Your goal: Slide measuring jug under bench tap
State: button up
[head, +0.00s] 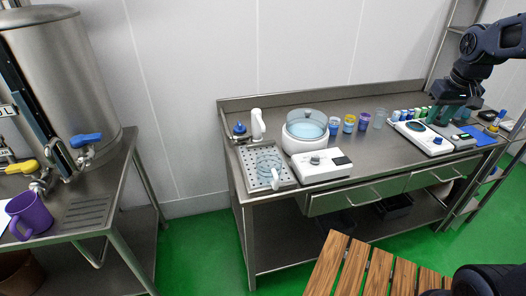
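A clear vessel with a white handle (268,164), which looks like the measuring jug, stands on a perforated drip tray (288,183) at the left end of the steel bench. Behind it are a blue-topped fitting (239,129) and a white upright piece (258,124). I cannot tell which is the bench tap, or whether the vessel is right under an outlet. My gripper (448,118) is dark and hangs over the far right of the bench, well apart from the vessel. Its fingers are too small and dark to read.
A white machine with a clear bowl (305,130) stands right of the tray. Several cups, small bottles and a white device (422,137) follow. At left, a steel tank (68,75) has blue and yellow taps, with a purple jug (30,213) nearby. Wooden slats (365,270) are in front.

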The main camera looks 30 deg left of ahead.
jog(key=w+a+f+n, duration=0.2)
jog(key=a+f+n, duration=0.1)
jog(key=a, duration=1)
jog(key=n+g+h, duration=0.1)
jog(key=n+g, duration=0.1)
jog(key=n, duration=0.5)
send_over(264, 183)
notch_tip(264, 183, down, 16)
jog(key=shift+s+a+f, duration=0.1)
jog(key=shift+a+f, duration=0.05)
jog(key=f, duration=1)
jog(key=shift+w+f, duration=0.2)
jog(key=shift+f, duration=0.2)
grip_shut()
